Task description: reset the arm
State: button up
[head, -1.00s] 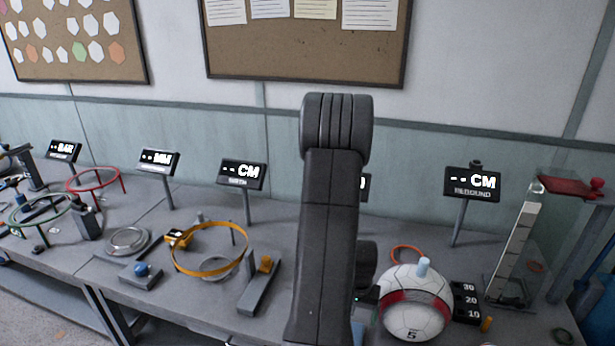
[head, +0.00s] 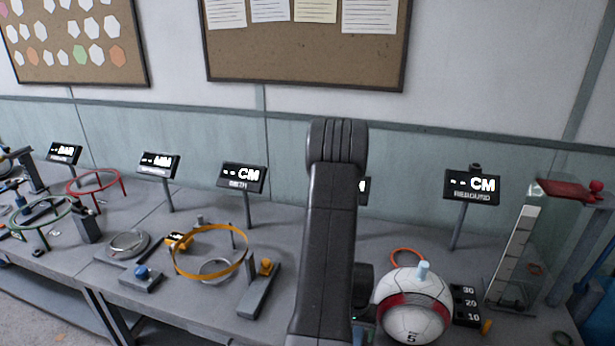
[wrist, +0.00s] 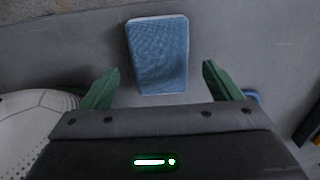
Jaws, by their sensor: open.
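My arm (head: 332,220) rises in the middle of the head view, and its lower end runs out of the picture at the bottom. My gripper (wrist: 158,80) shows in the wrist view, with two green fingers set wide apart and nothing between them. A blue textured block or pad (wrist: 158,52) lies on the grey surface beyond the fingertips, apart from them. The gripper is not visible in the head view.
A white and red ball (head: 413,308) with a light blue plug sits right of my arm; it also shows in the wrist view (wrist: 35,125). An orange ring stand (head: 210,270) is at left. A tall scale (head: 515,255) and a display (head: 472,186) stand at right.

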notch_tip(320, 180, down, 2)
jog(key=shift+f, duration=0.15)
jog(key=shift+w+r, duration=0.15)
jog(key=shift+r, duration=0.35)
notch_tip(320, 180, up, 8)
jog(key=b, duration=0.1)
jog(key=w+a+m+t+y+b, duration=0.1)
jog(key=w+a+m+t+b, duration=0.1)
jog(key=w+m, duration=0.4)
jog(key=w+a+f+m+t+y+b, duration=0.1)
jog(key=w+a+m+t, duration=0.3)
jog(key=m, duration=0.9)
jog(key=shift+w+t+b, duration=0.4)
jog(key=shift+w+b, duration=0.5)
jog(key=shift+a, duration=0.1)
